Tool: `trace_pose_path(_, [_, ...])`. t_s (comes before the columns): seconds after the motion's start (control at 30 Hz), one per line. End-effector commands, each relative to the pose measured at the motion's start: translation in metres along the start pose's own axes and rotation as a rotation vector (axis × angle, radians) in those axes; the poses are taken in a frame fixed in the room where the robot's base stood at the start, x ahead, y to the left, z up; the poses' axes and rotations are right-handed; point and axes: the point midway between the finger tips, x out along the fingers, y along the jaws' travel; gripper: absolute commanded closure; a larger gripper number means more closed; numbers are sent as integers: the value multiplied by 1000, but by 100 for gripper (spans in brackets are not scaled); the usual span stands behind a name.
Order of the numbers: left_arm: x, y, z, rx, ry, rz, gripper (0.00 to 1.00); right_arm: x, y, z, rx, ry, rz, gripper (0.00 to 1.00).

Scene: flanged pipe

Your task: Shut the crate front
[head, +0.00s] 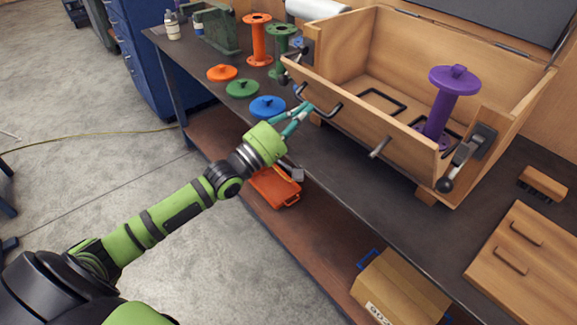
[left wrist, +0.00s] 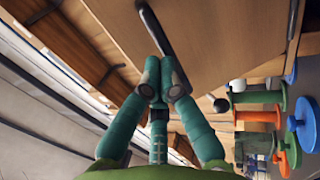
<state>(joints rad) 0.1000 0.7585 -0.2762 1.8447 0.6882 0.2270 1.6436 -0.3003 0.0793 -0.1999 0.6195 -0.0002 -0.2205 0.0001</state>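The wooden crate (head: 395,45) stands on the dark workbench. Its front panel (head: 350,118) leans outward, with its upper edge apart from the right side wall. A dark bar handle (head: 326,106) is on the front; it also shows in the left wrist view (left wrist: 165,42). My left gripper (head: 308,108) is at the handle's lower part, outside the front. Its fingertips (left wrist: 161,82) are together with nothing clearly between them; I cannot tell whether they touch the handle or panel. My right gripper is not in view.
A purple spool (head: 448,100) stands inside the crate. A latch with a dark knob (head: 465,160) is on the right side wall. Blue (head: 267,106), green and orange discs lie left of the crate, with orange and green spools behind. Drawer-like wooden panels (head: 530,260) lie at right.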

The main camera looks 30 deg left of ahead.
Motion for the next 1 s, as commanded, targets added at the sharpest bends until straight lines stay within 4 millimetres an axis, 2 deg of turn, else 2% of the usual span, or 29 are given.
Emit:
trace_pose_path(0.03, [11,18,0,2,0,-29,100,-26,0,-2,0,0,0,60])
trace_pose_path(0.1, [21,23,-1,1,0,-79,100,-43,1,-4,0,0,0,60])
trace_pose_path(0.3, [49,33,-1,-3,0,-222,100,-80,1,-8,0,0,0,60])
trace_pose_path(0.4, [63,35,-1,-4,0,-293,100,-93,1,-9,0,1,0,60])
trace_pose_path(0.7, [98,33,-1,-4,1,-312,100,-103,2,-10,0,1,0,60])
trace_pose_path(1.0, [114,32,-2,-4,0,-313,100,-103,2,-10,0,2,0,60])
